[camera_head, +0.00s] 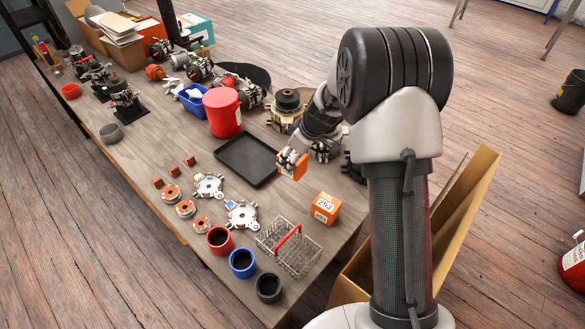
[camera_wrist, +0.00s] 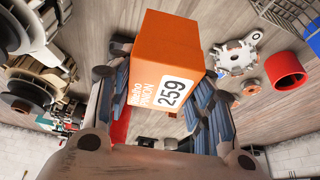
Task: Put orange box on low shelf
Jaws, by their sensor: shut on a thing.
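My gripper (camera_head: 287,159) is shut on an orange box (camera_head: 293,168), held above the table near the right end of the black tray. In the wrist view the orange box (camera_wrist: 165,60) sits between the two fingers, tilted, with a white label reading 259. A second orange box (camera_head: 325,208), labelled 293, stands on the table in front of my gripper, beside the wire basket. I cannot make out a low shelf in either view.
The table (camera_head: 165,223) is crowded: a black tray (camera_head: 246,159), a red canister (camera_head: 222,112), a wire basket (camera_head: 289,246), several cups and alternator parts. Wooden floor at the right is mostly clear.

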